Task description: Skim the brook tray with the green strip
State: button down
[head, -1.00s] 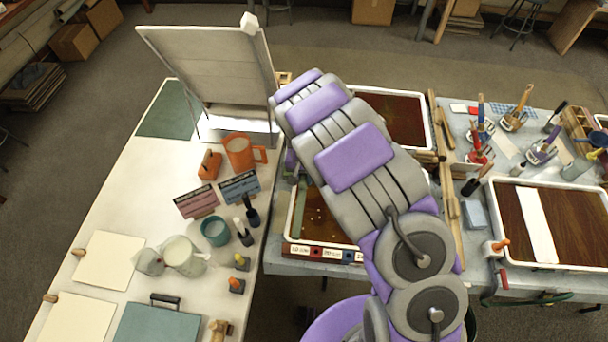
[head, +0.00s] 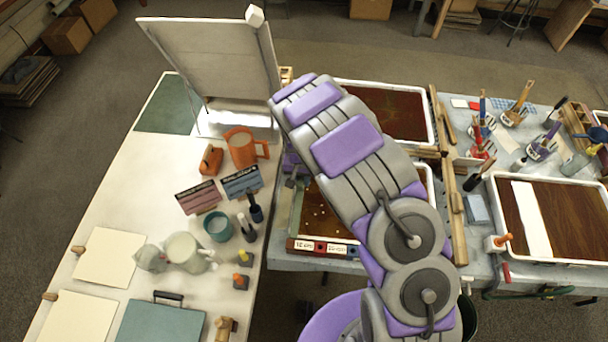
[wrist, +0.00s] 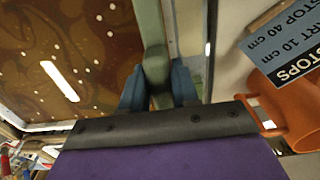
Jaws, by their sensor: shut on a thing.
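My gripper (wrist: 158,88) is shut on the green strip (wrist: 152,35), which stands between its blue fingers in the wrist view. The strip runs along the inner side of a tray's white wall (wrist: 188,30), beside brown marbled liquid (wrist: 75,50). In the head view this tray (head: 430,190) is the near one on the middle table, partly hidden behind my arm, and the strip (head: 297,212) shows at its left end. I cannot read a tray name. Whether the strip's lower edge touches the liquid is unclear.
Left of the tray, the white table holds an orange jug (head: 243,150), a blue sign (head: 241,182), a pink sign (head: 199,197) and a teal cup (head: 217,227). Another brown tray (head: 432,125) lies behind. A tray with a white band (head: 490,215) lies to the right.

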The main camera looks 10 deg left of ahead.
jog(key=shift+a+f, duration=0.3)
jog(key=shift+f, duration=0.35)
jog(key=shift+d+f, duration=0.6)
jog(key=shift+d, duration=0.25)
jog(key=shift+d+f, duration=0.15)
jog(key=shift+f, duration=0.45)
jog(key=shift+d, duration=0.1)
jog(key=shift+d+p, duration=0.7)
jog(key=shift+d, duration=20)
jog(key=shift+r+p, duration=0.6)
jog(key=shift+r, duration=1.8)
